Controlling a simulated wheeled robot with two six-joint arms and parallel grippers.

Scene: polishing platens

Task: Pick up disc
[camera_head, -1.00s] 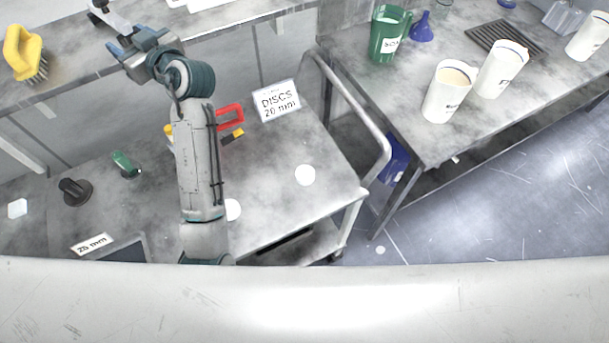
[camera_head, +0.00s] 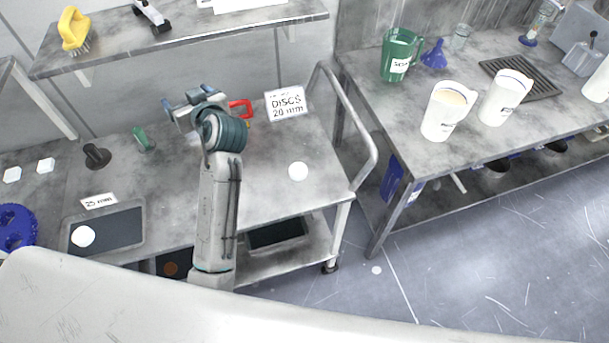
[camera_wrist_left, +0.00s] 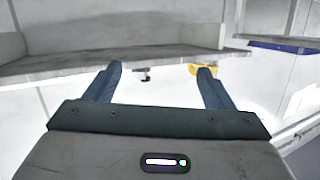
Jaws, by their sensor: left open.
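A white disc (camera_head: 298,171) lies flat on the right part of the grey cart top, under the "DISCS 20 mm" sign (camera_head: 285,102). Another round white piece (camera_head: 83,236) lies on the dark pad beside the "25 mm" label. My left gripper (camera_head: 187,98) is over the back of the worktop, up and left of the disc and well apart from it. In the left wrist view its two blue fingers (camera_wrist_left: 160,70) are spread with nothing between them. My left forearm covers part of the cart top. My right gripper is not in view.
A red-handled tool (camera_head: 240,108) lies near the sign, close to my gripper. The cart's rail (camera_head: 362,140) borders its right side. A shelf (camera_head: 200,38) with a yellow brush (camera_head: 73,30) runs above. The cart top around the disc is clear.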

